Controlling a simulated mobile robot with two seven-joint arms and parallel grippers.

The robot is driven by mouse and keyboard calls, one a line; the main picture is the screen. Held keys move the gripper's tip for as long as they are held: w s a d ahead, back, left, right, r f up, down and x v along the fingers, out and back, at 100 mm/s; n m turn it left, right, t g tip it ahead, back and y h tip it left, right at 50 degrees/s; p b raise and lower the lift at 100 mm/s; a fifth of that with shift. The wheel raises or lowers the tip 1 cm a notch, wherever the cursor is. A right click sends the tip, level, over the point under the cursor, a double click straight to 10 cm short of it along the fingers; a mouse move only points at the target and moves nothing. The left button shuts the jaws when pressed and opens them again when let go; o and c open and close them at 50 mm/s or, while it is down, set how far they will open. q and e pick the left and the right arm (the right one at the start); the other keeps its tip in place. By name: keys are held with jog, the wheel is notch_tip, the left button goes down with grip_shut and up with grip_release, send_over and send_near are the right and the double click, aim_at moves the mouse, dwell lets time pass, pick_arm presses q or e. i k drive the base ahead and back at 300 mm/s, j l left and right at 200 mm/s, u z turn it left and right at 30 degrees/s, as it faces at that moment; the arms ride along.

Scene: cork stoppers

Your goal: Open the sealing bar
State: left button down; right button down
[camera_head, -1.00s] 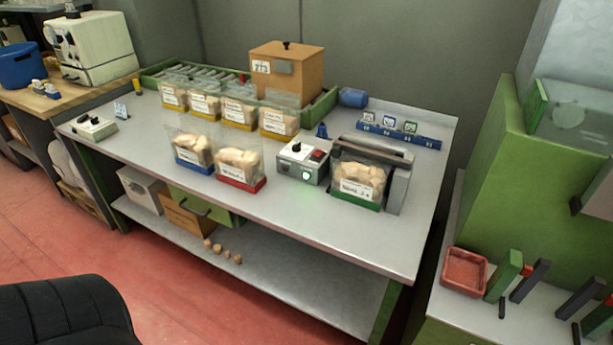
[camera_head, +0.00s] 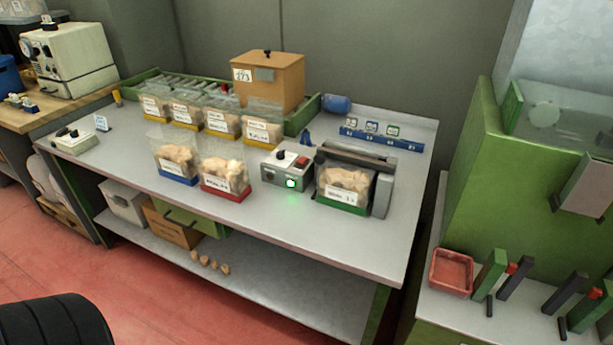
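The sealer stands on the right part of the grey workbench (camera_head: 290,240). Its dark sealing bar (camera_head: 357,155) lies along the top, over a clear bag of corks (camera_head: 345,184) in a green base. Whether the bar is fully down on the bag is hard to tell. Neither of my grippers is in view.
Two cork bags in blue (camera_head: 176,163) and red (camera_head: 224,179) bases stand left of the control box. Several yellow-based bags stand behind, before a wooden box (camera_head: 268,80). A black chair (camera_head: 52,322) is at lower left. A green machine (camera_head: 470,190) stands right.

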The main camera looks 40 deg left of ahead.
aim_at(319, 158)
jog(key=k+u, duration=0.1)
jog(key=u, duration=0.9)
